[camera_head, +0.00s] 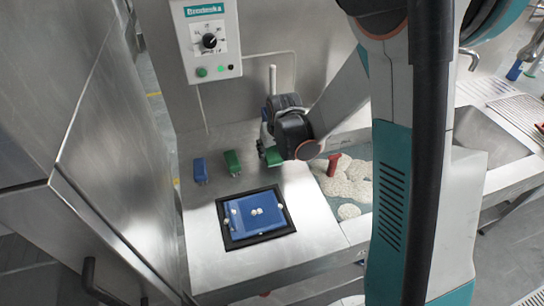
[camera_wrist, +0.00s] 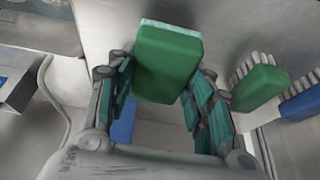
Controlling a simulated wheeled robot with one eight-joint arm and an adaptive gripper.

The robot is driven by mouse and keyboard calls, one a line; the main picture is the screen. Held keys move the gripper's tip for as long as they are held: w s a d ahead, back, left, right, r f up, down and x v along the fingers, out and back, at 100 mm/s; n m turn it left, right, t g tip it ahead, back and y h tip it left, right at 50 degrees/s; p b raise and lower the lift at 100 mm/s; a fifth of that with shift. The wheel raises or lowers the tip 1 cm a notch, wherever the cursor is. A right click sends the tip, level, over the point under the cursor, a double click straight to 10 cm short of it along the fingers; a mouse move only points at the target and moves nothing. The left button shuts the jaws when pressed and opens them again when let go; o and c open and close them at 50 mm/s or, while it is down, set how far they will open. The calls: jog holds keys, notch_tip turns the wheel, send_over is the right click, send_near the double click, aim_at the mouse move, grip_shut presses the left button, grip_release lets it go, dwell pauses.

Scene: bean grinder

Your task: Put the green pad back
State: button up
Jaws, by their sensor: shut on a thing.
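The green pad (camera_wrist: 168,62) is a block with a thin pale edge. It sits between the fingers of my gripper (camera_wrist: 165,92) in the wrist view, and the gripper is shut on it. In the head view the green pad (camera_head: 274,157) shows at the tips of my gripper (camera_head: 268,150), over the back of the steel counter, right of a green brush. I cannot tell whether the pad touches the counter. A blue piece (camera_wrist: 123,123) shows partly behind the left finger in the wrist view.
The green brush (camera_head: 232,163) and a blue brush (camera_head: 200,170) stand at the counter's back left. A black-framed blue board (camera_head: 245,225) with several pale bits lies in front. A basin of pale material with a red object (camera_head: 333,164) is right. A control box (camera_head: 208,42) hangs behind.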

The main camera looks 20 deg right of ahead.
jog(key=shift+f, duration=1.3)
jog(key=shift+f+b, duration=0.1)
jog(key=shift+b, duration=0.3)
jog(key=o, duration=1.1)
jog(key=shift+o, duration=0.2)
